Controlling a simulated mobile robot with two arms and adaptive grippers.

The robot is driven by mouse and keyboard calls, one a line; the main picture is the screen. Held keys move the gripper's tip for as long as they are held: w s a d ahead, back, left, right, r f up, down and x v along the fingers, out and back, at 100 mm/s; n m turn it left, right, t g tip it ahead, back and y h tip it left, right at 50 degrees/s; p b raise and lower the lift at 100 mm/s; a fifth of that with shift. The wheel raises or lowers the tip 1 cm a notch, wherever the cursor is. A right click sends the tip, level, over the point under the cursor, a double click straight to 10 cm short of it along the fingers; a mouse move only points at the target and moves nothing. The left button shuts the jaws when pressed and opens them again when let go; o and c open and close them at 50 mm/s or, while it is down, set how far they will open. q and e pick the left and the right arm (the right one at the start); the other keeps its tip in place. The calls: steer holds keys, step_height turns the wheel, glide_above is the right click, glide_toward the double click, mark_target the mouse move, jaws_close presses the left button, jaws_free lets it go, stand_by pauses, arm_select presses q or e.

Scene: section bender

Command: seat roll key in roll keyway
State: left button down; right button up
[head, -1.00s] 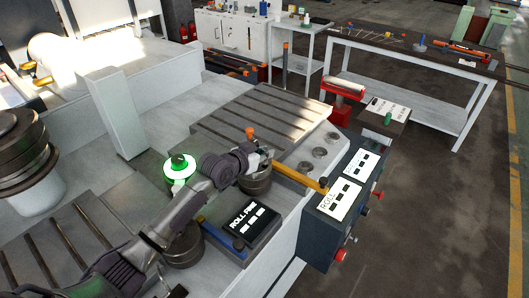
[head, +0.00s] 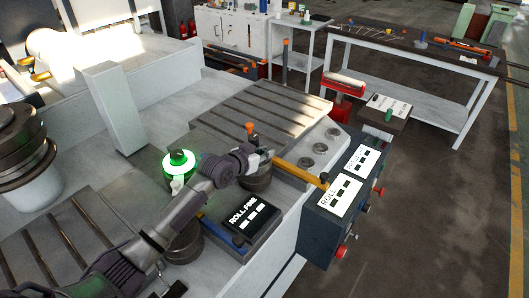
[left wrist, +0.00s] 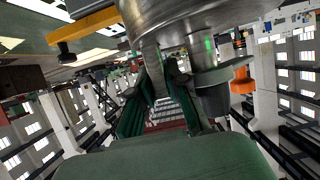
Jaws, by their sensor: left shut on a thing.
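My left gripper (head: 266,157) is at the upper side of a round steel roll (head: 256,181) on the machine bed. In the left wrist view its dark green fingers (left wrist: 160,85) are shut on a narrow grey metal piece (left wrist: 151,62), which appears to be the roll key. The piece is close against the large steel roll (left wrist: 190,18); I cannot tell whether it sits in the keyway. The keyway itself is not clear. A steel shaft (left wrist: 207,75) with a green mark stands beside the fingers. My right gripper is not in view.
An orange-topped post (head: 250,130) stands just behind the gripper. A yellow bar (head: 298,173) reaches right from the roll. The slotted bed (head: 265,112) behind is clear.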

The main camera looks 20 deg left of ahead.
arm_select(q)
steer(key=shift+f+b, duration=0.55)
steer(key=shift+f, duration=0.35)
steer(key=c, duration=1.1)
jaws_free()
steer(key=shift+s+d+f, duration=0.1)
steer(key=shift+f, duration=0.05)
